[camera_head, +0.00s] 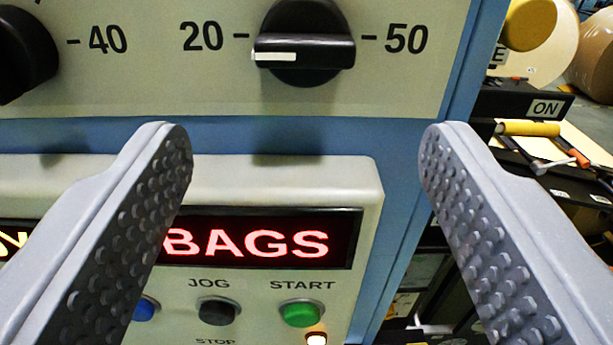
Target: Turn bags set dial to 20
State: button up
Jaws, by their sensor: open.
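A black dial (302,45) sits on the cream upper panel at the top middle, with 20 marked on its left and 50 on its right. Its white pointer line lies on the left of the knob, slightly below the 20 tick. The dial's top is cut off by the frame edge, and any label above it is out of view. My gripper (298,155) is open and empty. Its two grey studded fingers stand wide apart, below the dial and in front of the lower panel, not touching the dial.
Another black dial (22,52) with a 40 mark is at the far left. A lower box has a red BAGS display (262,240), a green START button (300,314), a black JOG button (217,311) and a blue button (146,309). Rolls and tools lie at the right.

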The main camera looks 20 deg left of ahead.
jog(key=v, duration=0.6)
jog(key=shift+s, duration=0.2)
jog(key=shift+d+r, duration=0.1)
jog(key=s+d+r+m+g+h, duration=0.1)
jog(key=s+d+r+h, duration=0.1)
jog(key=s+d+r, duration=0.2)
jog(key=s+d+r+m+g+h, duration=0.1)
jog(key=s+d+r, duration=0.4)
jog(key=d+r, duration=0.6)
jog(key=shift+d+r+m+h, duration=0.4)
jog(key=shift+m+h, duration=0.3)
jog(key=shift+h, duration=0.3)
